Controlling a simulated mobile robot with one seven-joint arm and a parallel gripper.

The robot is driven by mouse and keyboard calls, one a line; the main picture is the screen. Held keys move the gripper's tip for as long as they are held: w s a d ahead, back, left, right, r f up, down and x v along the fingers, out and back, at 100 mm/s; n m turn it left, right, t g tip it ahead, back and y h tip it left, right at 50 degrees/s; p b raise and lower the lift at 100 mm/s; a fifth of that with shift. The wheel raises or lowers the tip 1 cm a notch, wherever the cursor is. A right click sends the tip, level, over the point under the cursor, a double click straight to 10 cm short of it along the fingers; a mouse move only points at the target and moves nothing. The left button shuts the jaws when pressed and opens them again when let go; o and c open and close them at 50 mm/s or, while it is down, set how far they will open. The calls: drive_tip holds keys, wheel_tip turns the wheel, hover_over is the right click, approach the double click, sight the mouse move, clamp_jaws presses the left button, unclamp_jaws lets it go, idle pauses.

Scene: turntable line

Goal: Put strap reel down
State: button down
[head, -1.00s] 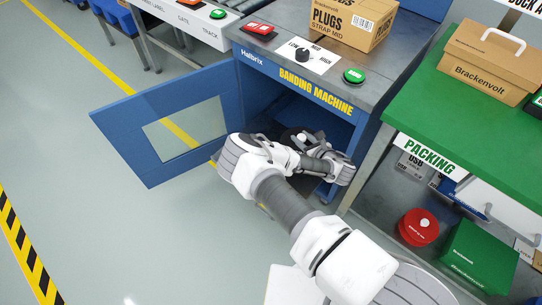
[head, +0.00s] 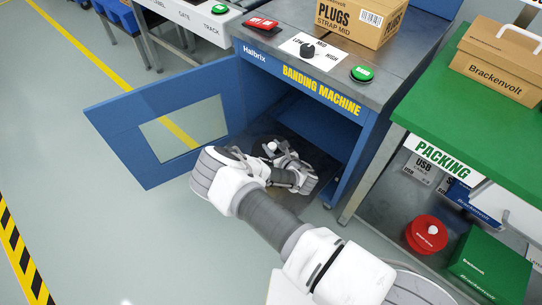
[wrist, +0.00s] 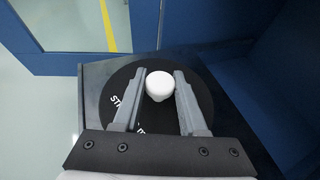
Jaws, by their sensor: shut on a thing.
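The strap reel (wrist: 203,100) is a black disc with white lettering and a white knob (wrist: 160,82) at its middle. My gripper (wrist: 160,72) has its two fingers on either side of the knob and is shut on it. In the wrist view the reel lies flat over a dark plate (wrist: 97,77) at the machine opening. I cannot tell whether it touches the plate. In the head view my gripper (head: 270,147) is low in the open cabinet of the banding machine (head: 305,82), and my arm hides most of the reel.
The blue cabinet door (head: 120,125) with its window stands open at the left. The cabinet's blue side wall (wrist: 270,95) rises close at the right of the reel. The green packing table (head: 470,130) is at the right, with a red reel (head: 426,233) and green box (head: 488,262) below.

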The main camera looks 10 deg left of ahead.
drive_tip(key=shift+a+f, duration=0.2)
drive_tip(key=shift+a, duration=0.1)
wheel_tip(320, 180, down, 4)
drive_tip(key=shift+r+b, duration=0.1)
drive_tip(key=shift+b, duration=1)
drive_tip(key=shift+r, duration=0.1)
drive_tip(key=c, duration=0.9)
unclamp_jaws()
drive_tip(key=shift+f, duration=0.3)
drive_tip(key=o, duration=0.4)
drive_tip(key=shift+o, duration=0.2)
